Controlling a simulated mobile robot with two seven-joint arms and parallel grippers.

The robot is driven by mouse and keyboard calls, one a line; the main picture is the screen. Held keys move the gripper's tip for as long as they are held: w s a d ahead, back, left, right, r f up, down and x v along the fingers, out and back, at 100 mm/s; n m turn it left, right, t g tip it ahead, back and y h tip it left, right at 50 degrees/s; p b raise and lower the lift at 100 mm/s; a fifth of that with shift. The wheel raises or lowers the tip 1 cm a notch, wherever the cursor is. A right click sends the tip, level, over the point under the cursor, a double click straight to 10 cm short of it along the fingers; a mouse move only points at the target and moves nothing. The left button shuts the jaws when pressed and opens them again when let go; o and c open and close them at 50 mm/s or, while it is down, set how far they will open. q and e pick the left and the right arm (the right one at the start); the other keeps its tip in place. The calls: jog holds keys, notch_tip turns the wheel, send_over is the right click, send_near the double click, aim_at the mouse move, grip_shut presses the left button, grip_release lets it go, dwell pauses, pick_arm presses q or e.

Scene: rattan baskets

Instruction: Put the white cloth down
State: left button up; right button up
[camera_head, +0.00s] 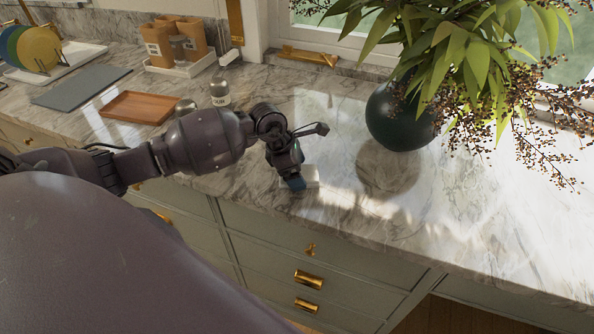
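My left gripper (294,182) reaches in from the left and points down at the marble counter, near its front edge. A small pale patch (312,175) shows just right of the blue fingertips. It may be the white cloth, but it is hard to tell from the bright marble, and I cannot tell whether the gripper holds it. The gap between the fingers is not clear. My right gripper is not in view.
A dark round vase (398,118) with leafy branches stands right of the gripper. A lidded jar (220,92), a brown tray (137,107), a grey board (82,86) and wooden canisters (160,46) are at the left. The counter (450,225) front right is clear.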

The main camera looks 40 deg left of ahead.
pick_arm(q)
jog(key=shift+s+d+f, duration=0.3)
jog(key=shift+s+f, duration=0.2)
jog(key=shift+r+p, duration=0.3)
jog(key=b+v, duration=0.1)
jog(key=v, duration=1.1)
jog(key=shift+w+r, duration=0.35)
jog(key=shift+a, duration=0.1)
